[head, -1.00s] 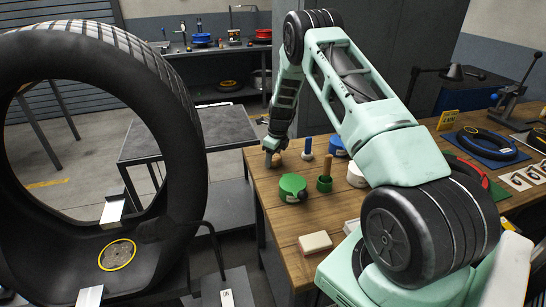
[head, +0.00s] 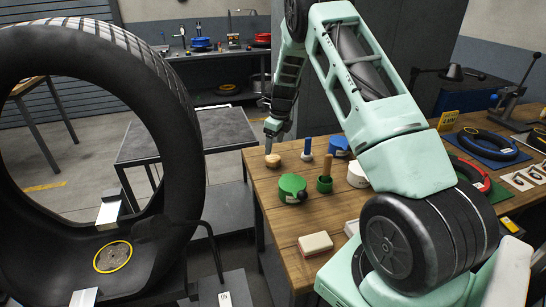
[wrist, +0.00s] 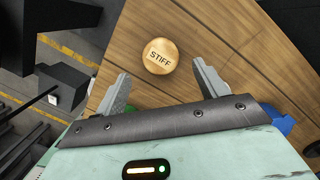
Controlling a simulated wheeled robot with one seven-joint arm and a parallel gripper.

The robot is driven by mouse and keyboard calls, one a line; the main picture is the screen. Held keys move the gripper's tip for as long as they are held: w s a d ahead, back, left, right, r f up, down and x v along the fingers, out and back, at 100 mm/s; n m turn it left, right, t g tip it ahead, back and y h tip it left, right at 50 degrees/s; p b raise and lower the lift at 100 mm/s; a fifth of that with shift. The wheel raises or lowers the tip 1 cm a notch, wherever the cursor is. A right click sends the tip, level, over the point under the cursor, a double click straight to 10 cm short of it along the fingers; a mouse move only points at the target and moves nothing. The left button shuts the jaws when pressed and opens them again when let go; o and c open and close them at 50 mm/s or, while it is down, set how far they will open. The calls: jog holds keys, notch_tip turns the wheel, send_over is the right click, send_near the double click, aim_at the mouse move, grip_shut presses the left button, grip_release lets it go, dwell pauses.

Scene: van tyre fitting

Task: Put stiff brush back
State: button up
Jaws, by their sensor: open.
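A round wooden piece marked STIFF (wrist: 160,56), which I take for the stiff brush seen from above, stands on the workbench (wrist: 205,25) near its far left corner. It also shows in the head view (head: 272,161); its underside is hidden. My gripper (wrist: 160,74) is open and empty, its fingers apart, with the piece ahead between the tips. In the head view my gripper (head: 276,133) hangs above it, apart from it.
A large tyre (head: 170,130) stands at left. A grey table (head: 190,138) lies beyond the bench.

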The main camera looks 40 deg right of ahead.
aim_at(276, 159)
jog(key=r, duration=0.4)
jog(key=shift+s+d+r+b, duration=0.15)
jog(key=shift+s+r+b, duration=0.2)
jog(key=s+a+r+n, duration=0.3)
jog(key=s+a+n, duration=0.3)
jog(key=a+n, duration=0.35)
jog(key=s+a+r+n, duration=0.4)
jog(key=s+a+n, duration=0.1)
jog(key=a+n, duration=0.45)
jog(key=s+a+r+n+g, duration=0.1)
jog(key=s+a+r+n, duration=0.1)
jog(key=s+a+n, duration=1.9)
jog(key=s+a, duration=0.4)
jog(key=shift+r+g, duration=0.2)
jog(key=shift+g, duration=0.2)
